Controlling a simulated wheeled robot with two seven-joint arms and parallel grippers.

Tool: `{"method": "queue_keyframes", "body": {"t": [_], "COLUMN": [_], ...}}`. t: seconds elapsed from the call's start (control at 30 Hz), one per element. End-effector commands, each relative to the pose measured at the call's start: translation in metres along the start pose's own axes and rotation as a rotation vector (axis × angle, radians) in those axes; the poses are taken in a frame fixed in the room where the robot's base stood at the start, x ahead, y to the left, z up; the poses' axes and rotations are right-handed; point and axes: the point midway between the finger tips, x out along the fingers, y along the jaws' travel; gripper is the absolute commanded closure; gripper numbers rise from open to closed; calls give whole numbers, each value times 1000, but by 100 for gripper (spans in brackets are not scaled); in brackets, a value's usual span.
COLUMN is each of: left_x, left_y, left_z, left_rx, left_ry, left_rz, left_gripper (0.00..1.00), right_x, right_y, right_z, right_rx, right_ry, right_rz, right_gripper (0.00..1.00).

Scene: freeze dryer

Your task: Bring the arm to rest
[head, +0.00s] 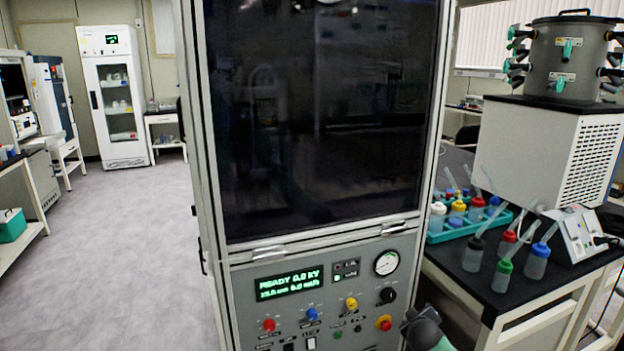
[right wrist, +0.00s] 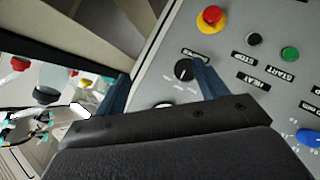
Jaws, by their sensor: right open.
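My right gripper (right wrist: 157,85) is open, with its two blue fingers apart in front of the machine's grey control panel (right wrist: 240,75). In the right wrist view a black knob (right wrist: 183,70) appears between the fingers, close to the right-hand one. I cannot tell whether they touch. The same knob shows in the head view (head: 388,295), below a round gauge (head: 386,263). A grey and green part of my right arm (head: 424,328) shows at the bottom edge of the head view, below and right of the knob. The fingertips cannot be made out there. My left gripper is not in view.
The panel carries a red-on-yellow stop button (right wrist: 211,17), a green START button (right wrist: 290,54) and a lit READY display (head: 288,283). A dark window (head: 320,120) stands above. A black bench (head: 505,300) with several bottles is at right. The floor (head: 110,260) at left is clear.

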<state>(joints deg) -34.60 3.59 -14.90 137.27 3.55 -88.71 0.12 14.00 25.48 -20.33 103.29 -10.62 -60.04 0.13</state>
Motion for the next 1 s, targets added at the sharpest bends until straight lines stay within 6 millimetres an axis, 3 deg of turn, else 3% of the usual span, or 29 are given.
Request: {"method": "queue_keyframes", "body": {"t": [0.1, 0.3, 0.5, 0.7, 0.87, 1.0], "left_x": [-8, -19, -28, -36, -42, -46], "left_y": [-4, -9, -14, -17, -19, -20], "left_z": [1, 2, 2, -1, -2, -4], "left_rx": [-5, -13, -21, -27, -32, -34], "left_ry": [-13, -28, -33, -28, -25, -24], "left_rz": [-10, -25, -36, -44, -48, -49], "left_gripper": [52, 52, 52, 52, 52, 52], "right_x": [-61, -163, -248, -314, -357, -387], "right_y": [-36, -94, -137, -167, -188, -213], "right_z": [6, 34, 63, 86, 111, 141], "right_rx": [74, 164, 231, 302, 354, 387], "right_ry": [-100, -246, -325, -355, -398, -469], "right_rz": [-97, -275, -415, -513, -567, -611], "right_gripper": [28, 28, 28, 28, 28, 28]}}
